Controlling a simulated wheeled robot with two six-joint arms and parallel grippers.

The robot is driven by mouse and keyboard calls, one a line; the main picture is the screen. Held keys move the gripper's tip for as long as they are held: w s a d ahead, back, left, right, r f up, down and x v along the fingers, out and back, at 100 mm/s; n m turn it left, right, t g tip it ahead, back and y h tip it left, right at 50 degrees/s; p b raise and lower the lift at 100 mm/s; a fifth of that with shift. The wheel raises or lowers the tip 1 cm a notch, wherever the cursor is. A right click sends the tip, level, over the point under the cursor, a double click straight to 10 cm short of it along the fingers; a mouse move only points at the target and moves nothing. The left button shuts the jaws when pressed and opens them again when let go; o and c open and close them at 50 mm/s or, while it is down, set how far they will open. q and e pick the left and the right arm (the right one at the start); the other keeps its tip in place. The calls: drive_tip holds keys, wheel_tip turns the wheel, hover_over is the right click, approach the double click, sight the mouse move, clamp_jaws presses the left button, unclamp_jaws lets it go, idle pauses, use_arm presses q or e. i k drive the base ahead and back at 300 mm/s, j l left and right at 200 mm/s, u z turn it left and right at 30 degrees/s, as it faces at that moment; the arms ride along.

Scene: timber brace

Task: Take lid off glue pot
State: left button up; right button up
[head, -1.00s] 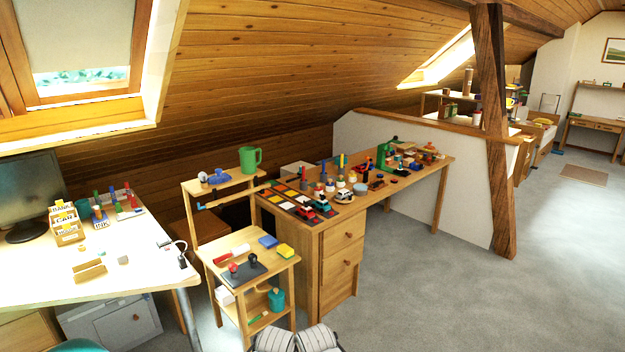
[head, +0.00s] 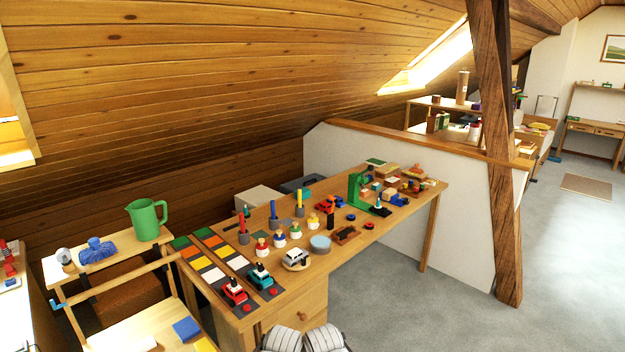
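I cannot make out a pot that is clearly the glue pot, or its lid. A flat round light-blue tin (head: 320,244) stands on the long wooden workbench (head: 345,205), near its front edge; I cannot tell what it is. A small teal thing (head: 304,194) is at the back of the bench, too small to tell. Neither of my grippers shows; only two rounded grey-white parts, probably mine, show at the bottom middle.
The bench holds peg figures (head: 279,238), toy cars (head: 234,292), a white car (head: 295,257) and a green tool (head: 358,190). A wooden trolley (head: 120,318) with a green jug (head: 147,220) is at left. A timber post (head: 492,150) stands right; open floor (head: 420,315) lies in front.

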sight(312, 217)
drive_tip(key=i+l, duration=0.2)
drive_tip(key=i, duration=0.15)
drive_tip(key=i+l, duration=0.15)
drive_tip(key=i, duration=0.2)
drive_tip(key=i+l, duration=0.2)
drive_tip(key=i, duration=0.15)
drive_tip(key=z, duration=0.05)
